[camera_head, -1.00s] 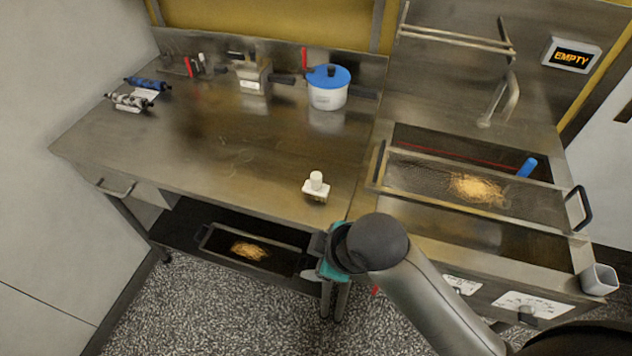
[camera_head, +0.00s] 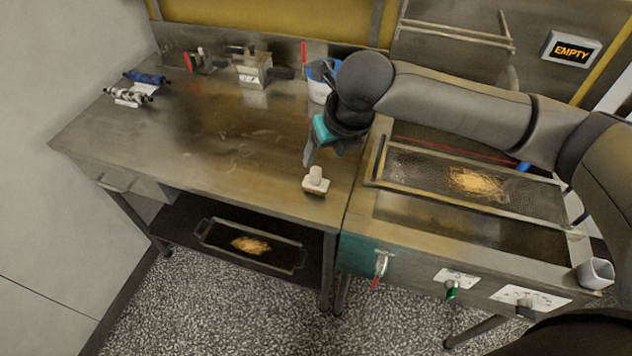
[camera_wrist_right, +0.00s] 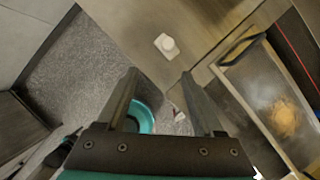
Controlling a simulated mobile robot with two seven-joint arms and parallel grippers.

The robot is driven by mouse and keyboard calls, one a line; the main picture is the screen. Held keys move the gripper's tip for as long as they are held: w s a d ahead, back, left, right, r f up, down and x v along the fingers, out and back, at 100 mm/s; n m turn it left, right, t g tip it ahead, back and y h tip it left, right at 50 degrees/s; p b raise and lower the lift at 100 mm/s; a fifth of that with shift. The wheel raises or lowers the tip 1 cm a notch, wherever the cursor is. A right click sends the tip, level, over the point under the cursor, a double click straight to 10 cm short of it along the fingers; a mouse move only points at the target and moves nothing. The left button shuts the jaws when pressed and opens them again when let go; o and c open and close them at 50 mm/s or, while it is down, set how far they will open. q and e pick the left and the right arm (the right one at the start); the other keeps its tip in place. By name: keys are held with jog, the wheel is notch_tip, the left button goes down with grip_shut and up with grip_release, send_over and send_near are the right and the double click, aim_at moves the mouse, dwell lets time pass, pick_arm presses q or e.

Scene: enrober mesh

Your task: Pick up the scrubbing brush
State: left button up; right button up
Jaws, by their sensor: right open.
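The scrubbing brush (camera_head: 316,181) is a small white block with an upright round knob. It stands on the steel table (camera_head: 215,165) near its front right corner. My right gripper (camera_head: 309,158) is above the table, just behind and above the brush, with its fingers pointing down. In the right wrist view the brush (camera_wrist_right: 166,44) lies beyond the fingertips, and the gap between the fingers (camera_wrist_right: 158,74) is empty. The gripper is open and not touching the brush. My left gripper is not in view.
A mesh tray (camera_head: 415,176) lies over the sink unit at right. A blue-lidded pot (camera_head: 318,92), partly hidden by my arm, stands at the back. A metal device (camera_head: 252,72) and rollers (camera_head: 128,96) stand further left. Another tray (camera_head: 285,255) is on the lower shelf. The table's middle is clear.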

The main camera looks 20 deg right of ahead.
jog(key=b, duration=0.1)
send_near(316, 170)
jog(key=shift+n, duration=0.3)
jog(key=x, duration=0.2)
jog(key=s+x, duration=0.1)
jog(key=x, duration=0.1)
jog(key=shift+w+a+f, duration=0.1)
jog(key=shift+a+f, duration=0.1)
jog(key=shift+f, duration=0.2)
jog(key=shift+w+d+b+x, duration=0.1)
jog(key=shift+w+b+x, duration=0.1)
jog(key=shift+x, duration=0.8)
jog(key=shift+w+d+b+x, duration=0.1)
jog(key=shift+b+x, duration=0.15)
jog(key=shift+x, duration=0.75)
jog(key=shift+w+d+b+x, duration=0.1)
jog(key=shift+b+x, duration=0.1)
jog(key=shift+x, duration=0.8)
jog(key=shift+a+r, duration=0.1)
jog(key=shift+r, duration=0.05)
grip_shut()
